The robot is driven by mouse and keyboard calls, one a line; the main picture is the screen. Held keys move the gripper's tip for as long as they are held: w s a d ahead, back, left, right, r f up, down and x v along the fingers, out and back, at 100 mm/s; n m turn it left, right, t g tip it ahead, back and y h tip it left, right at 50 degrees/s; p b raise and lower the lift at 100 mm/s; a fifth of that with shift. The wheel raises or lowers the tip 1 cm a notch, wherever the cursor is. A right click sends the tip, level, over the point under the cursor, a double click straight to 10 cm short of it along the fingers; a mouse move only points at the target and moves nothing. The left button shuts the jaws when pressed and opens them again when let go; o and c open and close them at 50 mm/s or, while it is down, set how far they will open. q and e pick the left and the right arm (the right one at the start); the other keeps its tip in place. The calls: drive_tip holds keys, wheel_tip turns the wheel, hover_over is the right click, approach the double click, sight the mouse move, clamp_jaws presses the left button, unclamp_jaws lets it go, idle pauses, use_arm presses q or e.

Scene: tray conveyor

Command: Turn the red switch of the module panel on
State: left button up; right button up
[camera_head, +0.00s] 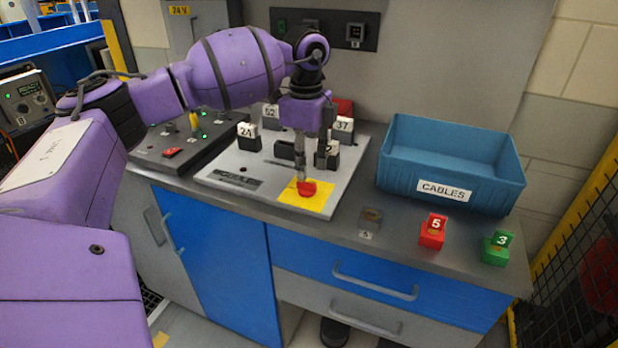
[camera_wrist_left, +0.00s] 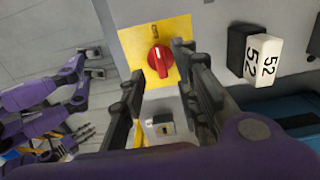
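The red switch (camera_head: 307,188) is a round knob on a yellow plate (camera_head: 318,203) at the front right of the grey module panel (camera_head: 222,176). In the left wrist view, the red switch (camera_wrist_left: 160,60) has its ridge roughly upright, under a small dark mark that I cannot read. My left gripper (camera_head: 311,172) points down right at the knob. Its fingers (camera_wrist_left: 160,66) are open, one on each side of the knob; I cannot tell whether they touch it. Purple parts of mine show at the left of the wrist view; the right gripper's state is unclear there.
Numbered modules, including 52 (camera_head: 271,112), 24 (camera_head: 248,135) and 37 (camera_head: 343,127), stand behind the switch. A blue CABLES crate (camera_head: 450,190) stands to the right. A red block 5 (camera_head: 432,233) and green block 3 (camera_head: 496,247) sit near the front edge.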

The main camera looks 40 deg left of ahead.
sight(307, 183)
use_arm(q)
drive_tip(key=shift+f, duration=2.25)
drive_tip(key=shift+c, duration=0.5)
clamp_jaws()
